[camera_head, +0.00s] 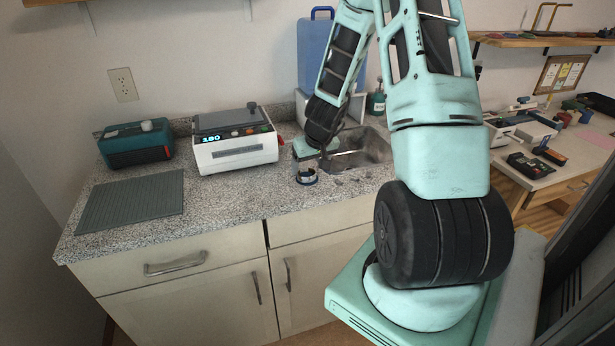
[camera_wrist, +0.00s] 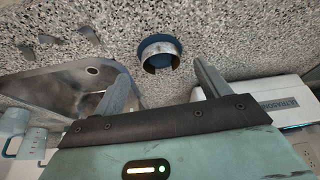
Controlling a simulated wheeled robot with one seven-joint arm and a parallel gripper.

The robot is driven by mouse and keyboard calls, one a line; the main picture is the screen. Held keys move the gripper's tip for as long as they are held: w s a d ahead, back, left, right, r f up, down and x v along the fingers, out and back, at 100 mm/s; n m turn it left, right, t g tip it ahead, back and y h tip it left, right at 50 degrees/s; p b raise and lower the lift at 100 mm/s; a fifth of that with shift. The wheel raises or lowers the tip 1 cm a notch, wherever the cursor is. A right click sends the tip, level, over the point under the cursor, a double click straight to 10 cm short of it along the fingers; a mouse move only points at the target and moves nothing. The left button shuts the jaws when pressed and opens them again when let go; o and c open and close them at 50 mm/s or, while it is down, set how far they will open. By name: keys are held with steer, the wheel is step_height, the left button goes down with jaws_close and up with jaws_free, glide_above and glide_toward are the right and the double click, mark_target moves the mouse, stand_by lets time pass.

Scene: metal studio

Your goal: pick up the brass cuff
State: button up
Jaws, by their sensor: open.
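The brass cuff (camera_wrist: 160,61) is a short, curved metal band with a shiny, pale surface. In the wrist view it stands on the speckled counter with a round dark blue piece (camera_wrist: 158,42) at it; I cannot tell whether the cuff is around or in front of this piece. The cuff (camera_head: 306,180) is small in the head view, on the counter just left of the sink. My gripper (camera_wrist: 162,68) is open, its fingers apart on either side of the cuff in the picture. In the head view my gripper (camera_head: 315,158) is close above the cuff; the fingertips are hard to make out.
The sink (camera_head: 362,150) is right of the cuff. A white ultrasonic cleaner (camera_head: 236,152) with a lit display stands to the left. Farther left are a teal box (camera_head: 136,146) and a ribbed grey mat (camera_head: 130,204). Several small grey pieces (camera_wrist: 88,34) lie nearby.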

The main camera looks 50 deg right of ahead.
mark_target(307, 175)
steer(key=shift+x, duration=1.75)
steer(key=shift+a, duration=0.1)
steer(key=shift+c, duration=0.3)
steer(key=c, duration=1.1)
steer(key=shift+o, duration=0.2)
